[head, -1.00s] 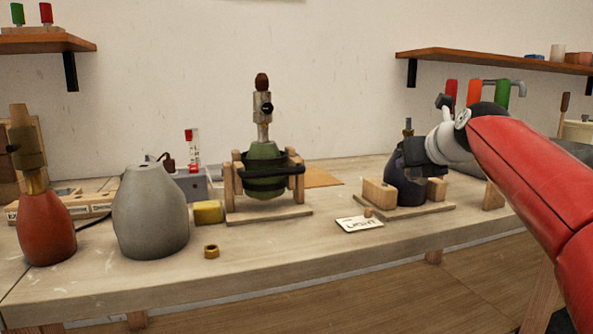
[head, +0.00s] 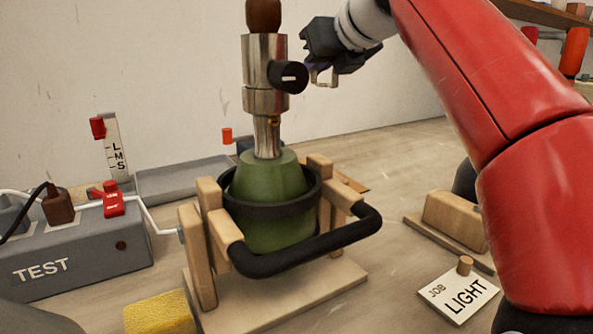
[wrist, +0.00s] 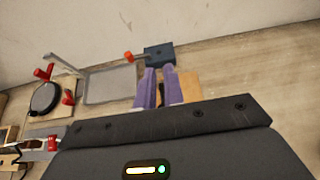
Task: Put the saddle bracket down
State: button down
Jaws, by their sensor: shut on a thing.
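My gripper (head: 322,68) is up in the air in the head view, just right of the lamp's metal neck and above the bench. It is shut on a small pale metal U-shaped piece, the saddle bracket (head: 323,80), which hangs below the fingers. In the wrist view the two purple fingers (wrist: 160,76) point away from the camera over the bench; the bracket cannot be made out between them there. A grey tray (wrist: 108,86) lies to the left of the fingers, and it also shows behind the lamp in the head view (head: 182,182).
A green lamp (head: 270,215) stands in a wooden cradle (head: 200,255) with a black bar. A grey TEST box (head: 80,262), yellow sponge (head: 160,314) and LIGHT card (head: 455,295) are around it.

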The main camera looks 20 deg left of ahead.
notch_tip(320, 180, down, 19)
jog(key=b, duration=0.8)
jog(key=shift+s+d+f, duration=0.1)
jog(key=shift+f, duration=0.05)
jog(key=c, duration=1.5)
grip_release()
jog(key=v, duration=1.1)
jog(key=shift+p, duration=0.4)
jog(key=shift+s+d+r, duration=0.3)
jog(key=shift+d, duration=0.05)
